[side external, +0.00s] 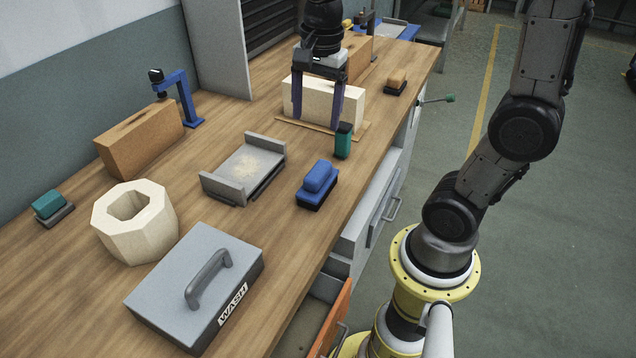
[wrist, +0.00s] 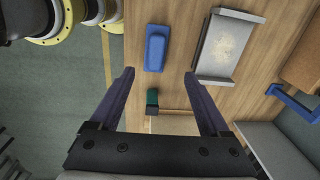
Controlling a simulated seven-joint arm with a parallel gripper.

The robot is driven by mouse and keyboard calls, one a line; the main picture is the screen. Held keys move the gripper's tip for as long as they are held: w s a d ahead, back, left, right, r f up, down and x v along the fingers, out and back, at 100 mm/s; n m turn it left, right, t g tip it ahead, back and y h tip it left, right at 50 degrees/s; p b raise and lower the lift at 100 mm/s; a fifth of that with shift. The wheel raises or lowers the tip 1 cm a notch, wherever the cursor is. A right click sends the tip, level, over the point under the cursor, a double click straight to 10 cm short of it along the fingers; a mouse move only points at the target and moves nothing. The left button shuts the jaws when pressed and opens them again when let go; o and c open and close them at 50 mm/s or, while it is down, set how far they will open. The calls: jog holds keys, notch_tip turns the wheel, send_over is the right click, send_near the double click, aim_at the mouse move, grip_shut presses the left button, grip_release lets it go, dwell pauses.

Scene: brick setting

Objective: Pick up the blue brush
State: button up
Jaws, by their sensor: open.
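The blue brush (side external: 318,182) lies on the wooden bench near its front edge, blue block on top and dark bristles below. In the wrist view the blue brush (wrist: 156,48) lies beyond the fingertips, roughly between their lines. My gripper (side external: 317,117) is open and empty, pointing down in front of the cream block, farther along the bench than the brush. In the wrist view my gripper (wrist: 160,73) shows its two purple fingers spread wide.
A green and black upright block (side external: 343,141) stands between my gripper and the brush. A grey tray (side external: 222,185) lies left of the brush. A cream block (side external: 345,100) is behind my fingers. A grey WASH box (side external: 180,275) and cream octagonal ring (side external: 160,240) stand nearer the camera.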

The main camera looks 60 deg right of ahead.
notch_tip(320, 180, down, 3)
jog(key=d, duration=0.2)
send_over(318, 169)
jog(key=shift+g, duration=0.4)
jog(key=f, duration=0.7)
jog(key=shift+a+f, duration=0.25)
jog(key=shift+f, duration=0.05)
jog(key=shift+d+f, duration=0.2)
jog(key=shift+f, duration=2.65)
jog(key=shift+r, duration=0.1)
grip_shut()
